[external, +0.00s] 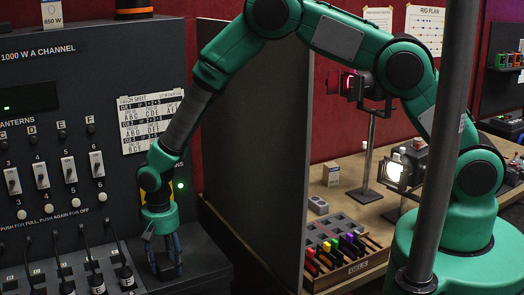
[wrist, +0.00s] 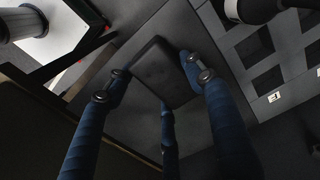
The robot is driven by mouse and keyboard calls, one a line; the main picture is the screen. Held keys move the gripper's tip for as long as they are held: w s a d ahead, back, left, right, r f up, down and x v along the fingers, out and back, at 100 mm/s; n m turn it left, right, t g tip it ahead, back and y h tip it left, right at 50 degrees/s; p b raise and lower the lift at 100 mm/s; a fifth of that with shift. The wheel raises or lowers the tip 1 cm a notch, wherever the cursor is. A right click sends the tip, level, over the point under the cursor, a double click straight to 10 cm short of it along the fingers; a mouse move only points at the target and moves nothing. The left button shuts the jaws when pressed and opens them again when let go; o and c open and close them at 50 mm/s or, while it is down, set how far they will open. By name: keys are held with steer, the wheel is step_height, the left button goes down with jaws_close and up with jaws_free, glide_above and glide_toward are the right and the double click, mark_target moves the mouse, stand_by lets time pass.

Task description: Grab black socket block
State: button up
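A dark, nearly black block (wrist: 164,70) with rounded corners lies between my fingers in the wrist view. I take it to be the black socket block, though no sockets can be made out on it. My gripper (wrist: 158,76) has its blue fingers apart around the block. The right fingertip is close against the block's edge, and a narrow gap seems to show at the left one. A third finger shows below the block. In the external view my gripper (external: 165,262) points down at the dark ledge below the console, and the block cannot be made out there.
The console (external: 60,110) with switches and hanging plugs stands left of my gripper. A tall grey partition (external: 255,130) stands to the right. Beyond it, a bench holds a rack (external: 345,262) of coloured pieces, a small grey block (external: 319,205) and lamps.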

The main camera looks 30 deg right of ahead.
mark_target(168, 260)
steer(key=shift+c, duration=1.2)
steer(key=shift+r, duration=0.2)
steer(key=shift+r+b, duration=0.3)
steer(key=shift+r, duration=0.5)
steer(key=shift+s+d+r+b, duration=0.1)
steer(key=shift+s+r+b, duration=0.05)
steer(key=shift+r, duration=0.25)
steer(key=shift+s+d+r+b, duration=0.1)
steer(key=shift+r+b, duration=0.05)
steer(key=shift+r, duration=0.25)
steer(key=s+d+r+b, duration=0.1)
steer(key=s+d+b, duration=0.1)
steer(key=s+d, duration=0.8)
steer(key=shift+s+d+r, duration=0.25)
steer(key=shift+s+d, duration=0.1)
steer(key=shift+d, duration=0.15)
steer(key=shift+w+a, duration=0.1)
